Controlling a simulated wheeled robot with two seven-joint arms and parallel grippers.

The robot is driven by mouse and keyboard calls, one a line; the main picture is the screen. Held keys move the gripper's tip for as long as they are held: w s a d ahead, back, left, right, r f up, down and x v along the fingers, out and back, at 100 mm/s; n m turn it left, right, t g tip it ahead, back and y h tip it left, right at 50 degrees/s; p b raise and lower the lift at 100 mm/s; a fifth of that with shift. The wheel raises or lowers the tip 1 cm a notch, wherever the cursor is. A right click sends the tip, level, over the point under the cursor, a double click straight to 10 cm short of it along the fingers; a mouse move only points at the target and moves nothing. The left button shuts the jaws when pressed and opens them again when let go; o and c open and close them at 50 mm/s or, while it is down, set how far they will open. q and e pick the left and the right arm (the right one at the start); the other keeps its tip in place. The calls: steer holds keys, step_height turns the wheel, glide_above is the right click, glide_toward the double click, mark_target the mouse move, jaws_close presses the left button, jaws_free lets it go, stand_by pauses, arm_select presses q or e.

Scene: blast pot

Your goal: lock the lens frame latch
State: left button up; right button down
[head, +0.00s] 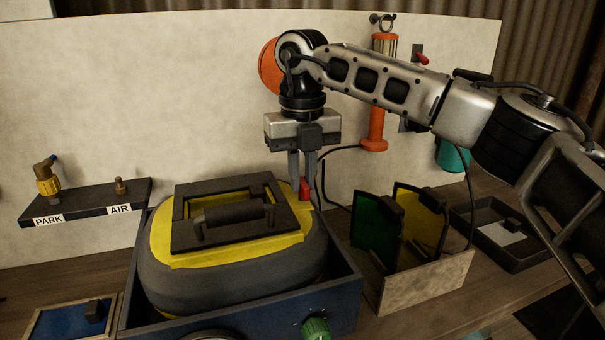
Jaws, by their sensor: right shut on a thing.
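The black lens frame (185,230) lies on top of a yellow and grey helmet-like body (230,272), with a dark handle-like bar across its opening. A small red latch (304,189) stands at the frame's right end. My right gripper (303,182) comes down from above and its fingers are shut on the red latch. The fingers partly hide the latch, so I cannot tell its exact angle. My left gripper is not in the head view.
The body sits in a blue tray (345,300) with a green knob (316,329). A holder (425,284) with green and yellow plates stands to the right. A shelf (85,203) marked PARK and AIR is at the left. A dark tray (500,240) lies far right.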

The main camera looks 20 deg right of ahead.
mark_target(302, 181)
stand_by(0.3)
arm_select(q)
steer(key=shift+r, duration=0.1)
arm_select(e)
steer(key=c, duration=1.4)
jaws_free()
steer(key=shift+c, duration=0.2)
steer(key=shift+r, duration=0.1)
arm_select(q)
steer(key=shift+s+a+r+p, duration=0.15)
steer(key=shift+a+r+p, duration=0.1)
steer(key=shift+p, duration=0.7)
arm_select(e)
step_height(302, 181, up, 16)
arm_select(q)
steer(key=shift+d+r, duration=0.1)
